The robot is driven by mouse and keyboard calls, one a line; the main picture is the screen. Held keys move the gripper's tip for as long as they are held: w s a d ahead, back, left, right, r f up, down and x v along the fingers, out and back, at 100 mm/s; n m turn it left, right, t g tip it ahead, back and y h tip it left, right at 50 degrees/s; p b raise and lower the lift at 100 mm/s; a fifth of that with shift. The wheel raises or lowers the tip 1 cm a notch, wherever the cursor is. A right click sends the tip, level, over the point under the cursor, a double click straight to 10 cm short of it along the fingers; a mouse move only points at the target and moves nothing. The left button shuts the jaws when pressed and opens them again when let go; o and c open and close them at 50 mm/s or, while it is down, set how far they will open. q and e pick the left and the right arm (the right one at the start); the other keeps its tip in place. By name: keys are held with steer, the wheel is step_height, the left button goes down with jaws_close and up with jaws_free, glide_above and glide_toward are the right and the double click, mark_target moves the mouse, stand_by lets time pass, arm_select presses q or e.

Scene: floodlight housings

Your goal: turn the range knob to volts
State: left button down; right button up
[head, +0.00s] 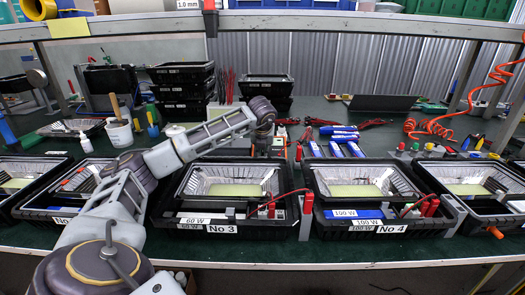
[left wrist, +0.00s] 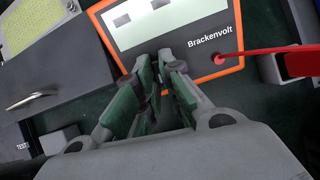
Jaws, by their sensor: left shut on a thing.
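The meter (left wrist: 170,22), marked Brackenvolt, shows in the left wrist view with an orange rim, a pale face and dark display windows. A red plug (left wrist: 219,58) sits in its lower right corner. My left gripper (left wrist: 155,65) reaches over the meter's lower edge. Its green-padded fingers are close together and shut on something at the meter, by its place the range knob. The fingers hide the knob, so its pointer and setting cannot be read. In the head view my left gripper (head: 263,146) is behind housing No 3 (head: 222,229). My right gripper is not in view.
Housing No 4 (head: 365,229) stands right of No 3, with further housings at both ends. Blue-handled tools (head: 340,135) lie behind. Stacked black housings (head: 183,90) stand at the back left. A red lead (left wrist: 265,52) runs right from the meter.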

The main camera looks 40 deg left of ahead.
arm_select(q)
steer(key=shift+n, duration=0.5)
steer(key=c, duration=1.7)
jaws_free()
steer(key=shift+o, duration=0.7)
steer(key=v, duration=1.2)
